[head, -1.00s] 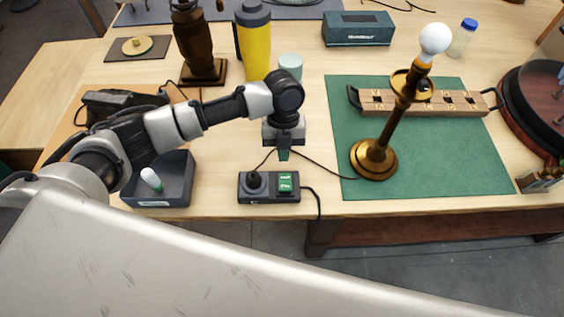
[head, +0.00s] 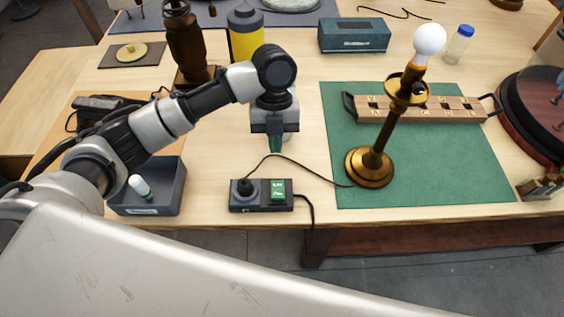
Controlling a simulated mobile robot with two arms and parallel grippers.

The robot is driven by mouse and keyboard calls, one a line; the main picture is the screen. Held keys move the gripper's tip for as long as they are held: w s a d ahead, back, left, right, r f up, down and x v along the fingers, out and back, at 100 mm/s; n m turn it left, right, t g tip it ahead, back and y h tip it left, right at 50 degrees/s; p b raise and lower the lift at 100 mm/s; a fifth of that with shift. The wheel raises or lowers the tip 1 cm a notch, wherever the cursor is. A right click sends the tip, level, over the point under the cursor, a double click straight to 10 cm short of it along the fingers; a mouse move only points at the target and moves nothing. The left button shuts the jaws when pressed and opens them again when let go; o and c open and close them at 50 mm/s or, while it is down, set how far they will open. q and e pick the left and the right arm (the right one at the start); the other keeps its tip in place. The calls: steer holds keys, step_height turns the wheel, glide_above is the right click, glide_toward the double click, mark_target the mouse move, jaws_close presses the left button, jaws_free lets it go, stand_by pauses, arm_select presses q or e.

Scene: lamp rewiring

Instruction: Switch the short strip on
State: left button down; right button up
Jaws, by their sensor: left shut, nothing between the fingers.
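The short strip (head: 262,206) is a small dark power strip near the table's front edge, left of the green mat. A black plug (head: 244,188) sits in its left socket. A green rocker switch (head: 277,190) is on its right part; its setting is too small to tell. My left gripper (head: 275,148) is shut and empty, pointing down above and behind the switch, apart from it. The brass lamp (head: 376,150) with a white bulb (head: 429,39) stands on the mat, and a black cord runs from the strip toward its base. My right gripper is not in view.
A dark bin (head: 166,203) with a white-and-green item stands left of the strip. A wooden block strip (head: 440,108) lies on the green mat (head: 450,180). A yellow bottle (head: 245,40) and a brown urn stand behind my left arm.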

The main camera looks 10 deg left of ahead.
mark_target(279, 196)
arm_select(q)
steer(key=p+x, duration=0.2)
steer(key=x, duration=0.4)
steer(key=p+x, duration=0.2)
steer(key=x, duration=0.5)
steer(key=shift+w+d+f, duration=0.1)
steer(key=shift+w+d, duration=0.1)
steer(key=shift+d, duration=0.05)
steer(key=shift+f, duration=0.35)
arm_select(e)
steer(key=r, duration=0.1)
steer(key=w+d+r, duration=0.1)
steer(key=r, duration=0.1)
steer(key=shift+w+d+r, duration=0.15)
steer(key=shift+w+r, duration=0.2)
arm_select(q)
steer(key=shift+f, duration=0.1)
